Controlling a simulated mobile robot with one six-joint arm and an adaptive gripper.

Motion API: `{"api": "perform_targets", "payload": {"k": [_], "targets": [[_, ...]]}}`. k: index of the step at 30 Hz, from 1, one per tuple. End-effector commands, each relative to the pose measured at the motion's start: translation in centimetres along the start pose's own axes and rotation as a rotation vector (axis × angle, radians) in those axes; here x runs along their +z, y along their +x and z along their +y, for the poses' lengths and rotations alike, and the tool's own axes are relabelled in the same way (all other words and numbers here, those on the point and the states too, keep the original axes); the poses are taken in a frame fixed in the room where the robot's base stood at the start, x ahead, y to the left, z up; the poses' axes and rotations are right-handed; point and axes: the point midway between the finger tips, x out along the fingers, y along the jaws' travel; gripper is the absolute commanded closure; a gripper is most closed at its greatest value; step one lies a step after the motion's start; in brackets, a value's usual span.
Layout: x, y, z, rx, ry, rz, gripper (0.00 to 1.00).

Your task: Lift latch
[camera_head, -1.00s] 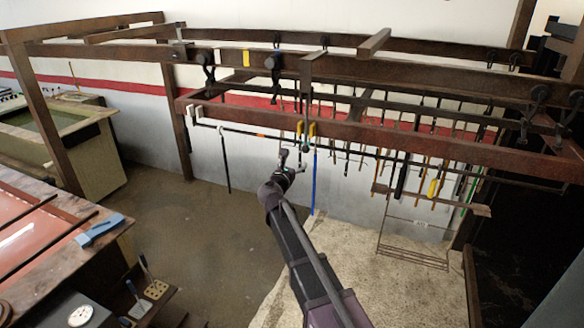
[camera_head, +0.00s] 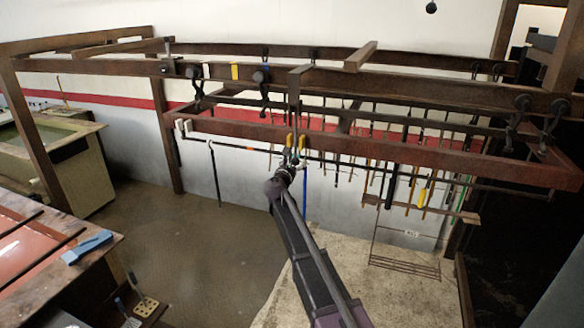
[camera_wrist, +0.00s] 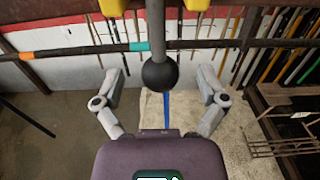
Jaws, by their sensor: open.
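The latch looks like a grey upright rod with a black ball (camera_wrist: 160,72) at its lower end, between two yellow pieces (camera_wrist: 196,5) in the wrist view. In the head view, yellow pieces (camera_head: 289,141) show at the rail above my gripper (camera_head: 288,168). My gripper (camera_wrist: 160,85) is open, with one finger on each side of the ball and visible gaps between. Nothing is held. How far the ball lies from the fingers in depth is unclear.
A thin dark bar (camera_wrist: 65,52) with orange and teal bands crosses behind the rod. A rusty rail (camera_head: 400,150) runs above my gripper. Several rods hang to the right, near a wire rack (camera_head: 405,265). A blue strip (camera_wrist: 166,108) hangs behind. Open floor lies below.

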Motion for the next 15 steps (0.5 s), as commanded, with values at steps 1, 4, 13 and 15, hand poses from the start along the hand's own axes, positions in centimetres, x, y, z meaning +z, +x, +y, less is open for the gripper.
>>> {"api": "perform_targets", "payload": {"k": [1, 4, 13, 15], "targets": [[0.0, 0.39, 0.05, 0.0, 0.0, 0.0, 0.09], [0.0, 0.74, 0.01, 0.0, 0.0, 0.0, 0.09], [0.0, 0.89, -0.04, 0.0, 0.0, 0.0, 0.09], [0.0, 0.89, -0.03, 0.0, 0.0, 0.0, 0.09]]}}
